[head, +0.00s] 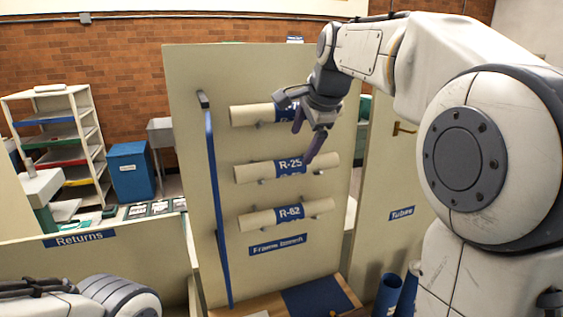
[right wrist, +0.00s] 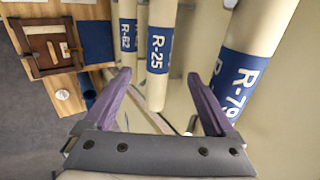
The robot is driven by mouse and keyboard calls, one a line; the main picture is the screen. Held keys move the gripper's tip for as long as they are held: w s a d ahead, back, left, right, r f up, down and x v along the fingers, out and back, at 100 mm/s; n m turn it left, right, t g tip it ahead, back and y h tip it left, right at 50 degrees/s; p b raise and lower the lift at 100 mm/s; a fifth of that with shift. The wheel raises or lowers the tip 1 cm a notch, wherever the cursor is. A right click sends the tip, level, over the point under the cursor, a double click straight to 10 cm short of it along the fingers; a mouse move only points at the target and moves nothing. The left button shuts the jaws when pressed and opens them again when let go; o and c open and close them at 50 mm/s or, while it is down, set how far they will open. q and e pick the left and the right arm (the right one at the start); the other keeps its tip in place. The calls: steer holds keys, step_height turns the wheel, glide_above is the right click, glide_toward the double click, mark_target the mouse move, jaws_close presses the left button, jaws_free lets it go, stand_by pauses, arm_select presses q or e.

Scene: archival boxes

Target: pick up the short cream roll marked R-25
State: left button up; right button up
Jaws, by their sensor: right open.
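The cream roll marked R-25 (head: 255,172) is the middle of three rolls lying across pegs on an upright cream board. It has a blue label band. My right gripper (head: 303,146) is open and empty, in front of the board between the top roll and R-25's right half. One finger overlaps the R-25 roll in the head view. In the right wrist view, R-25 (right wrist: 158,85) appears between the open fingers (right wrist: 158,75); the depth gap is hard to tell. My left arm shows at the bottom left, its gripper out of frame.
The roll marked R-79 (right wrist: 258,35) is close by the right finger; it is the top roll (head: 250,115). The R-62 roll (head: 258,219) lies below R-25. A blue upright bar (head: 218,200) stands on the board's left. Blue tubes (head: 388,295) stand lower right.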

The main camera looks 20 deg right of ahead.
mark_target(295, 161)
steer(key=x, duration=0.4)
steer(key=shift+r+p, duration=0.1)
steer(key=shift+p, duration=0.2)
steer(key=shift+w+a+f, duration=0.15)
steer(key=shift+w+f, duration=0.15)
steer(key=shift+f, duration=0.1)
steer(key=x, duration=0.1)
steer(key=p+x, duration=0.2)
steer(key=shift+w+d+f, duration=0.1)
steer(key=shift+d+f, duration=0.15)
steer(key=shift+f, duration=0.1)
steer(key=shift+w+f, duration=0.3)
steer(key=shift+f, duration=0.15)
jaws_close()
